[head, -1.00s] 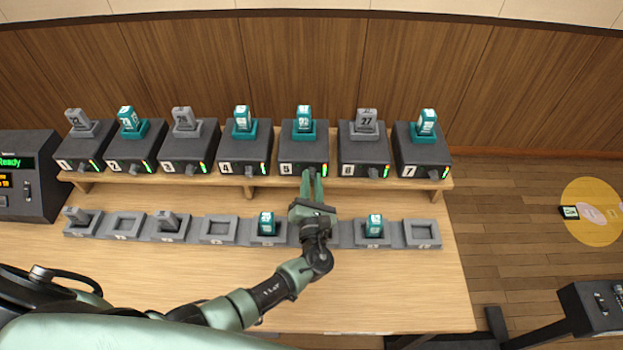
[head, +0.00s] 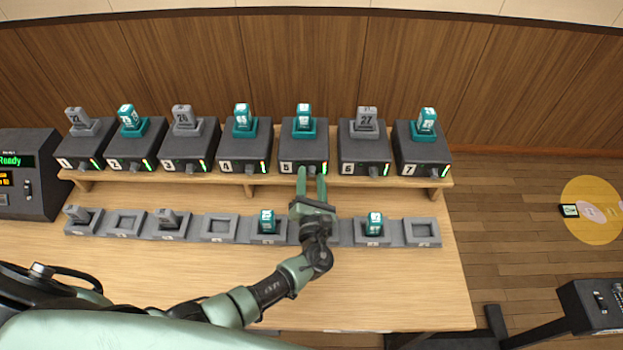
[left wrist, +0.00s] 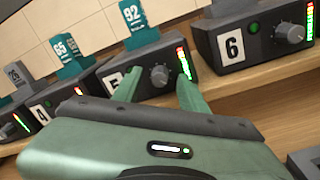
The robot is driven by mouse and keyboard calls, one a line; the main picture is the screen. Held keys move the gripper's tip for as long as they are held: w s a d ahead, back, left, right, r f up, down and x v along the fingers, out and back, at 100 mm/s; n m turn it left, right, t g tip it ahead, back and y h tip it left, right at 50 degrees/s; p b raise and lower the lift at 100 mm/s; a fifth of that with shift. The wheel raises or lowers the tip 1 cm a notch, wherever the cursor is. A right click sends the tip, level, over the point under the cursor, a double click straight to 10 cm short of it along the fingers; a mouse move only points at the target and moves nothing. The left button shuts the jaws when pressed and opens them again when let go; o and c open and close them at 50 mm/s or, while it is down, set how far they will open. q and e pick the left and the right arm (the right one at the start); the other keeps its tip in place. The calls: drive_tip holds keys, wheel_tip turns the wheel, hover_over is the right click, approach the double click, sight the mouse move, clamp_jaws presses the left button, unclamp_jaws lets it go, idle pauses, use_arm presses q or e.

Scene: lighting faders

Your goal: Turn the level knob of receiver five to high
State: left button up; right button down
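Receiver five (head: 303,150) is a dark box on the shelf with a teal pack standing in its top holder. It also shows in the left wrist view (left wrist: 143,62), with its number label partly behind a finger. Its level knob (left wrist: 159,75) is round and grey, beside a lit bar meter (left wrist: 184,64) that runs green to red. My left gripper (head: 311,172) is in front of receiver five with its fingers apart. In the left wrist view the fingers (left wrist: 158,90) stand either side of the knob, with no contact visible. My right gripper is not in view.
Receiver four (head: 245,150) and receiver six (head: 364,152) stand close on either side, with their own knobs and meters. A row of grey holders (head: 220,228) runs along the table below the shelf, some with packs.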

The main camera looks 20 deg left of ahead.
use_arm(q)
drive_tip(key=b+v, duration=0.1)
drive_tip(key=v, duration=0.6)
drive_tip(key=shift+s+d, duration=0.1)
drive_tip(key=shift+s, duration=0.3)
